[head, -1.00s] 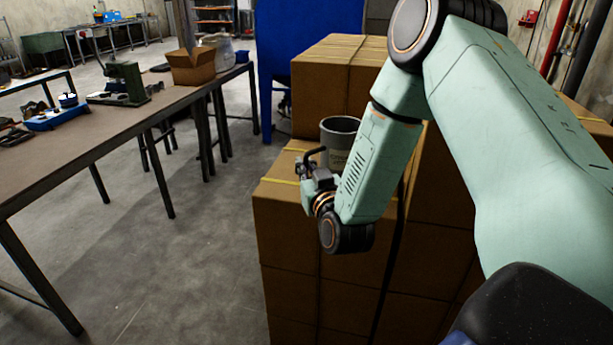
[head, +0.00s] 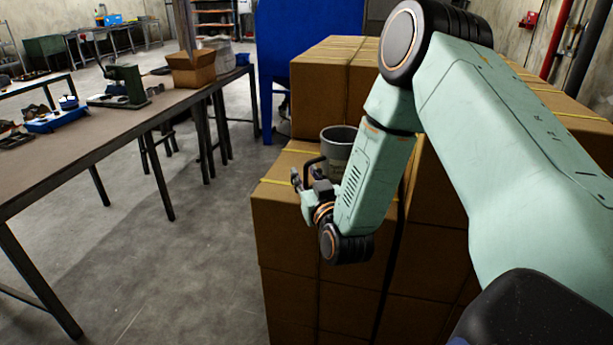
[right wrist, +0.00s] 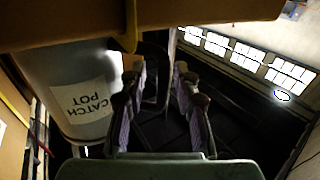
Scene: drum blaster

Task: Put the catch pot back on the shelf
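The catch pot (head: 338,143) is a grey, open-topped pot with a dark side handle (head: 312,162). It stands upright on the lower cartons (head: 285,210); my right forearm hides its lower right part. In the right wrist view the catch pot (right wrist: 75,85) fills the left side, with its "CATCH POT" label upside down. My right gripper (head: 307,180) is at the handle side of the pot. In the right wrist view its fingers (right wrist: 160,100) are spread apart, with a dark strip, perhaps the handle, between them; contact cannot be told. My left gripper is not in view.
Taller cartons (head: 330,75) stand behind the pot, near a blue cabinet (head: 300,30). A long workbench (head: 100,130) at left carries tools and an open carton (head: 192,68). Shelving (head: 215,18) stands far back. Bare floor lies between bench and cartons.

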